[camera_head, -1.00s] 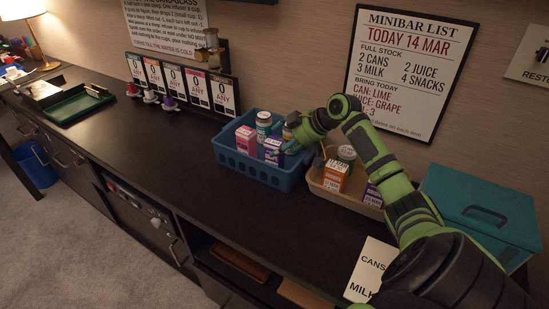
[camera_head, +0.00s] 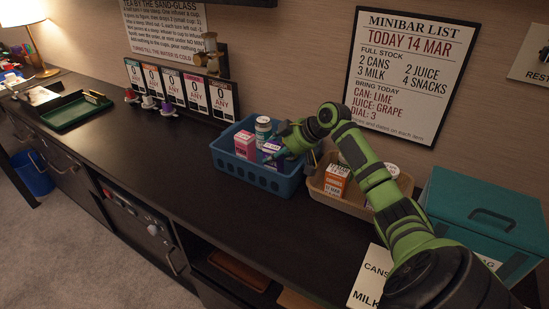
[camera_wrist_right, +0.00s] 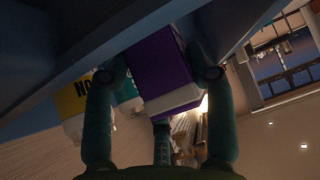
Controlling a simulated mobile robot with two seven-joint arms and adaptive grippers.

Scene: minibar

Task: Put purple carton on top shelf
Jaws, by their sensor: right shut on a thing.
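The purple carton (camera_head: 271,147) is in the blue basket on the counter, at the basket's right side, partly hidden by my right gripper (camera_head: 281,151). In the right wrist view the purple carton (camera_wrist_right: 160,68) sits between the fingers of my right gripper (camera_wrist_right: 160,88), which is shut on it. I cannot tell whether its base still touches the basket floor. My left gripper is not in view. No shelf that is clearly the top shelf can be made out; open compartments (camera_head: 235,270) show below the counter.
The blue basket (camera_head: 262,177) also holds a pink carton (camera_head: 245,144) and a white-labelled can (camera_head: 262,129). A tan tray (camera_head: 330,193) with an orange carton (camera_head: 337,180) stands to its right, then a teal box (camera_head: 485,215).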

